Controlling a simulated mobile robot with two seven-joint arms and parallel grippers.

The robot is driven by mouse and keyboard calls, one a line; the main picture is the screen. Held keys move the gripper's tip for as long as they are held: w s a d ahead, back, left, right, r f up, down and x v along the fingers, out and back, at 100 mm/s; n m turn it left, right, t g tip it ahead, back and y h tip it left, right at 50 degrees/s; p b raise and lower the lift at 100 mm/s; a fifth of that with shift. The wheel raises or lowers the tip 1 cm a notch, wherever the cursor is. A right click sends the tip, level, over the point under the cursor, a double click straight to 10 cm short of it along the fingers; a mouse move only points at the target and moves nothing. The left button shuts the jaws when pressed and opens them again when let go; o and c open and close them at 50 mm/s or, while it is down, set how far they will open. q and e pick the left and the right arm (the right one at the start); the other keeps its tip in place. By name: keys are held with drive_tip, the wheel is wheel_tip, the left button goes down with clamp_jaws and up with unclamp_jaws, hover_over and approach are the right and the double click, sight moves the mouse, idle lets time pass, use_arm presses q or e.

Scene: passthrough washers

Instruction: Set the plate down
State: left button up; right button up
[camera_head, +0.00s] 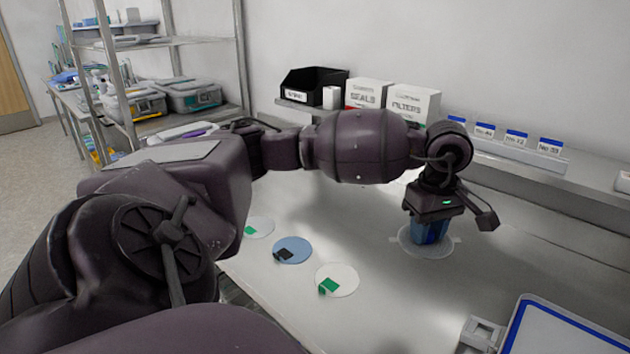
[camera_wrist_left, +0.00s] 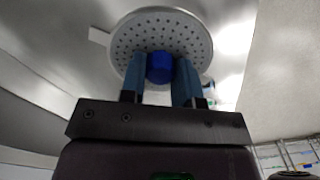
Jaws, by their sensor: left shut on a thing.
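The plate is a round grey disc full of small holes with a blue knob at its centre, seen in the left wrist view (camera_wrist_left: 188,30). In the head view it shows as a pale disc (camera_head: 408,243) low over the table, right of centre. My left gripper (camera_head: 430,234) points down above it, its blue fingers shut on the knob (camera_wrist_left: 160,68). The plate looks about level. I cannot tell whether its underside touches the table. A pale strip shows at the plate's edge. My right gripper is not in view.
Three flat discs lie left on the table (camera_head: 380,215): a blue one (camera_head: 296,244) with a dark tab and two white ones (camera_head: 342,279) with green tabs. A blue-rimmed tray (camera_head: 513,325) is front right. Boxes (camera_head: 413,101) and a black bin (camera_head: 309,84) stand behind.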

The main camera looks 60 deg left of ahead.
use_arm(q)
drive_tip(key=shift+a+r+n, duration=0.25)
drive_tip(key=shift+n, duration=0.15)
drive_tip(key=shift+f, duration=0.2)
hover_over(406, 308)
wheel_tip(406, 308, down, 14)
drive_tip(key=shift+f, duration=1.25)
wheel_tip(406, 308, down, 3)
drive_tip(key=shift+f, duration=0.3)
drive_tip(key=o, duration=0.9)
drive_tip(key=shift+o, duration=0.2)
drive_tip(key=shift+r, duration=0.2)
wheel_tip(406, 308, up, 12)
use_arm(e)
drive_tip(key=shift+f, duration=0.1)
